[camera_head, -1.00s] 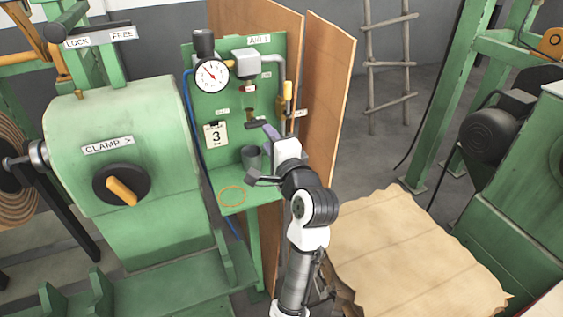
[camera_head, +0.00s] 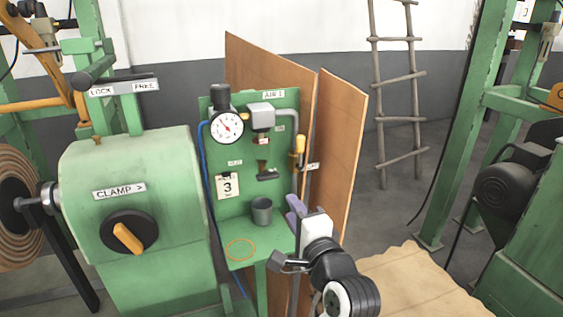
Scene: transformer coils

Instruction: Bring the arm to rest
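My gripper (camera_head: 284,234) is at the lower middle of the head view, in front of the right edge of the green air panel's shelf. Its dark finger and its purple-grey finger stand apart with nothing visible between them. My arm's white and black links run down from it to the bottom edge of the view. A grey cup (camera_head: 262,211) stands upright on the green shelf (camera_head: 272,240), just left of the gripper and apart from it.
The green panel (camera_head: 215,160) carries a pressure gauge (camera_head: 227,127), a pipe and a yellow handle (camera_head: 300,146). An orange ring (camera_head: 240,250) marks the shelf. A green clamp machine (camera_head: 165,185) stands left. Brown boards (camera_head: 340,150) stand behind. Tan sheeting (camera_head: 415,280) lies right.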

